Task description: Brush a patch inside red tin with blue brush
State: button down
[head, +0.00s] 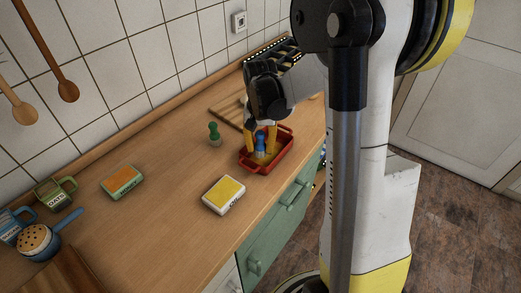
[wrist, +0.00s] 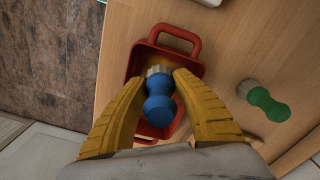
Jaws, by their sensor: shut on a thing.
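The red tin (head: 287,152) is a rectangular dish with a handle at each end, near the counter's front edge. It also shows in the wrist view (wrist: 184,61), partly hidden by my gripper. My gripper (head: 262,149) is over the tin, its yellow fingers shut on the blue brush (head: 260,141). In the wrist view the blue brush (wrist: 158,103) sits between the fingertips of my gripper (wrist: 159,88), its pale bristles toward the tin's inside. I cannot tell whether the bristles touch the bottom.
A green brush (head: 214,133) stands left of the tin. A yellow-topped box (head: 224,194) and an orange-topped green box (head: 122,181) lie on the counter. A wooden board (head: 226,111) lies behind.

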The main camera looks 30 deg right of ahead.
aim_at(260, 133)
jog(key=shift+r+p, duration=1.25)
jog(key=shift+r, duration=0.8)
jog(key=shift+a, duration=0.1)
